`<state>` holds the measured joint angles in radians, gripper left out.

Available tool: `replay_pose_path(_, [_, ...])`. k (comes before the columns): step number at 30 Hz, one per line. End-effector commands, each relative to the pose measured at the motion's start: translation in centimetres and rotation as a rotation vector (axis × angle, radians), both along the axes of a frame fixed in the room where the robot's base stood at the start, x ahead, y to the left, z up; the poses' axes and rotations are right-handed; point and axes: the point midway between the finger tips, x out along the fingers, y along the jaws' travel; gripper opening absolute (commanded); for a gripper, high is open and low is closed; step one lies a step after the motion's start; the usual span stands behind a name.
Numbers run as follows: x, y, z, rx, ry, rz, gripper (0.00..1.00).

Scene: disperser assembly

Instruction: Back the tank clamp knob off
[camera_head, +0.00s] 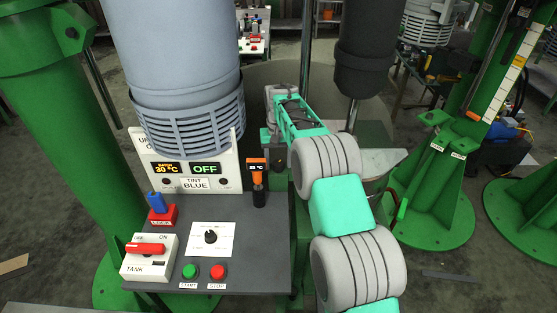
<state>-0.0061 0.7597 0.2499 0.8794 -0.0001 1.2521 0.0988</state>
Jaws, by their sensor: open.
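My arm reaches up from the bottom right past the right edge of the grey control panel. Its far end bends away beside the big grey cylinder, and my gripper cannot be made out there among the arm's own links. The tank clamp knob cannot be picked out for sure.
The control panel (254,235) carries a red TANK switch (146,248), a blue-and-red lock (160,210), a dial (211,236), a green start button (190,271) and a red stop button (218,272). Green columns flank both sides.

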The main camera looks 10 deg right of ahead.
Motion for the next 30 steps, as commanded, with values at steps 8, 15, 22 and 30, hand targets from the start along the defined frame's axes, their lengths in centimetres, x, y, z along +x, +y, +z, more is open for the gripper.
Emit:
replay_pose_path(8, [-0.01, 0.02, -0.01, 0.0, 0.0, 0.0, 0.47])
replay_pose_path(15, [-0.02, 0.04, 0.02, 0.0, 0.0, 0.001, 0.27])
replay_pose_path(22, [-0.02, 0.05, 0.03, 0.0, 0.0, 0.001, 0.08])
replay_pose_path(30, [-0.01, 0.06, 0.04, 0.0, 0.0, 0.002, 0.0])
